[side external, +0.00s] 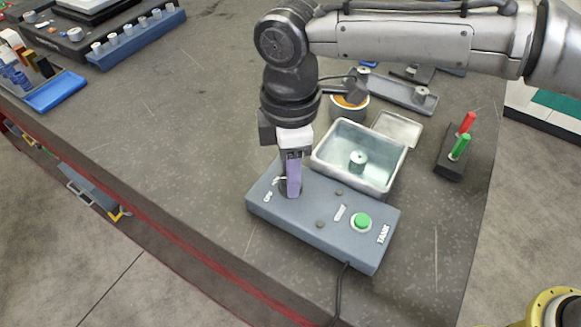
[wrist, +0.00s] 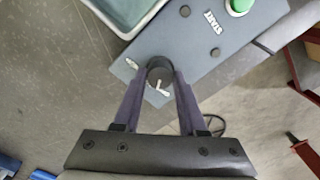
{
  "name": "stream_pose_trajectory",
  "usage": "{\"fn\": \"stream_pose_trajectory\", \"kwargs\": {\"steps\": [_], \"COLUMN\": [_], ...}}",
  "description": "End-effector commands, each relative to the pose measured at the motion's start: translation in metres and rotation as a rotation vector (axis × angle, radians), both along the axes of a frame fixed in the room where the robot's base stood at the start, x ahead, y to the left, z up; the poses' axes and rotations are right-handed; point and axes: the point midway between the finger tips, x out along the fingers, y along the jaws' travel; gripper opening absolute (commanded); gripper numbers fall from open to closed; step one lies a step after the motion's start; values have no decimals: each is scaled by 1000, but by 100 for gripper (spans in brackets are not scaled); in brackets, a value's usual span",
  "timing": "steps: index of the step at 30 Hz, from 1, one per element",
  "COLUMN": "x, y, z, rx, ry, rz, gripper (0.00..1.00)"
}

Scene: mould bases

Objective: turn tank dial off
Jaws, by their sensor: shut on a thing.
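The tank control box (side external: 325,218) is a grey-blue slab near the table's front edge, with a green button (side external: 362,221) at its right and "TANK" lettering. The dial (wrist: 160,72) is a dark round knob with a white pointer mark, at the box's other end. My gripper (wrist: 160,80) points down over the box and its two fingers are shut on the dial, one on each side. In the side external view my gripper (side external: 292,190) hides most of the dial. In the wrist view the white pointer slants, and a small white label lies beside the dial, too small to read.
An open tank (side external: 358,185) with a small cylinder inside stands just behind the box. A black block (side external: 450,165) with red and green pegs stands at right. A cable (side external: 339,290) runs off the front edge. The table's left middle is clear.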

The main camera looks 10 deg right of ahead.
Motion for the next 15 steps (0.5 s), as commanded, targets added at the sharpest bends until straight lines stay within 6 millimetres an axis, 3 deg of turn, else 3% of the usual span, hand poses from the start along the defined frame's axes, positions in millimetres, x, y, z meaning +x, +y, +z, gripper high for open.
{"fn": "stream_pose_trajectory", "kwargs": {"steps": [15], "x": [1], "y": [1], "z": [2], "rx": [4], "ry": [-4], "rz": [374], "gripper": [0]}}
